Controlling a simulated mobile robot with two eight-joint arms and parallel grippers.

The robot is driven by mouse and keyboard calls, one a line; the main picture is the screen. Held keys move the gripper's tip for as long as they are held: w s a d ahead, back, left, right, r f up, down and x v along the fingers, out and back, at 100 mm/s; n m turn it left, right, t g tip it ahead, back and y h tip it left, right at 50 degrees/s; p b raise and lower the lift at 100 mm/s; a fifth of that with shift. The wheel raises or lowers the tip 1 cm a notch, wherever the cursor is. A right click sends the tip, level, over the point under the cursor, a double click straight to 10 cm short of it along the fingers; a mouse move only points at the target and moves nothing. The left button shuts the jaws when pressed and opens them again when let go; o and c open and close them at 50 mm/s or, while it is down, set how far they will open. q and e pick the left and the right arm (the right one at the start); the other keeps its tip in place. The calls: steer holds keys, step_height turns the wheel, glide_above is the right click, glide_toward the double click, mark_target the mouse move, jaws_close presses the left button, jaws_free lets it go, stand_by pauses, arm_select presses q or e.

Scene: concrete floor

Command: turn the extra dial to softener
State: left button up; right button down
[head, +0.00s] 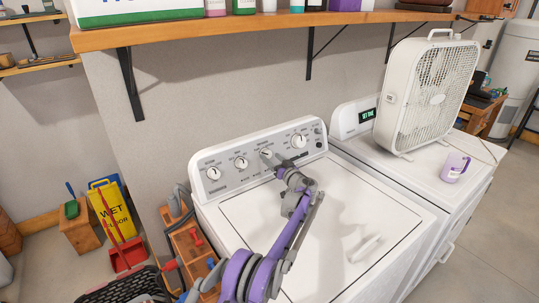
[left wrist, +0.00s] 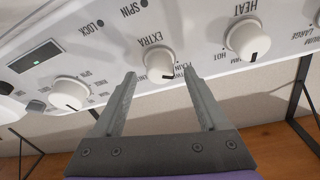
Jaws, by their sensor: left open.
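The extra dial (left wrist: 160,64) is a round white knob on the washer's sloped control panel, under its EXTRA label in the left wrist view. A dark pointer mark shows at its lower edge, near small print that seems to read PLAIN; the other positions are hidden or too small to read. In the head view the dial (head: 266,152) is the third large one from the left. My left gripper (left wrist: 158,78) is open, with its fingers on either side of the dial; I cannot tell whether they touch it. In the head view the gripper (head: 271,160) reaches the panel. My right gripper is out of view.
The heat dial (left wrist: 247,40) and another dial (left wrist: 70,93) flank the extra dial. A shelf (head: 290,29) overhangs the washer. The washer lid (head: 340,215) is otherwise clear beneath my arm.

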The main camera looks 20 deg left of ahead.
arm_select(q)
steer(key=shift+x, duration=1.05)
jaws_close()
